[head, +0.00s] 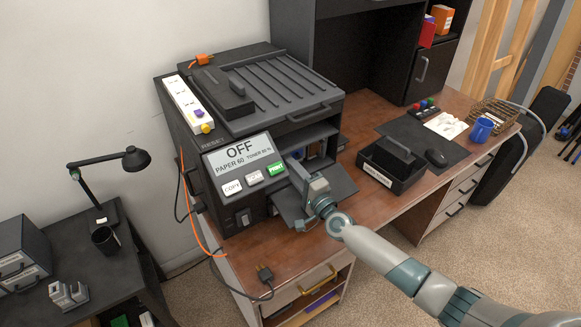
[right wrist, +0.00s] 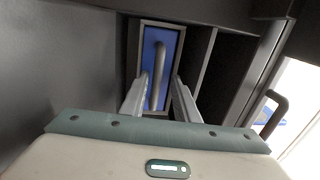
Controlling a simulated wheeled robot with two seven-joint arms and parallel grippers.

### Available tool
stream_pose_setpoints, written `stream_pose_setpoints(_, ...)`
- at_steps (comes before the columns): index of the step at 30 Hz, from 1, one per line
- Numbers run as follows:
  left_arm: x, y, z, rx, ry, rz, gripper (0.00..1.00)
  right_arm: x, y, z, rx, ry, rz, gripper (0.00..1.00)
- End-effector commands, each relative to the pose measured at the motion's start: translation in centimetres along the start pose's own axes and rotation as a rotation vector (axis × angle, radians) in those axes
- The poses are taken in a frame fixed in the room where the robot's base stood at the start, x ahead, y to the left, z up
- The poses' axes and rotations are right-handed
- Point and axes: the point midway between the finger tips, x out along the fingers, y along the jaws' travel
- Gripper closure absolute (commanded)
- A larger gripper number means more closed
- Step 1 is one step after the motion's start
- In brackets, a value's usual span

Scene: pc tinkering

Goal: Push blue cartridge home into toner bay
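The blue cartridge (right wrist: 152,95) has a grey bar handle (right wrist: 159,62) and sits upright in a narrow grey-framed slot of the toner bay (right wrist: 175,26) in the right wrist view. How deep it sits is hard to tell. In the head view only a small bit of blue (head: 297,153) shows inside the printer's front opening. My right gripper (head: 300,172) reaches into that opening. In the right wrist view its fingers (right wrist: 160,85) are apart, one on each side of the handle, with gaps showing. My left gripper is not in view.
The black printer (head: 275,85) has a panel reading OFF (head: 240,150). Its lowered front flap (head: 285,205) lies under my right gripper. Dark bay walls stand close on both sides. A black tray (head: 400,178) and a cable plug (head: 265,273) lie on the desk.

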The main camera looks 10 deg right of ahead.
Motion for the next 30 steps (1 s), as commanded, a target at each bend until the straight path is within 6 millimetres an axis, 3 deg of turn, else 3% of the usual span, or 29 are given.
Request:
stream_pose_setpoints(8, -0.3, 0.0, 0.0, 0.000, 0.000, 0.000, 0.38, -1.0, -0.1, 0.0, 0.000, 0.000, 0.000, 0.72)
stream_pose_setpoints(30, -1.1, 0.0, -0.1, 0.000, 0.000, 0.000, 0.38, -7.1, -0.1, -0.1, 0.000, 0.001, -0.001, 0.72)
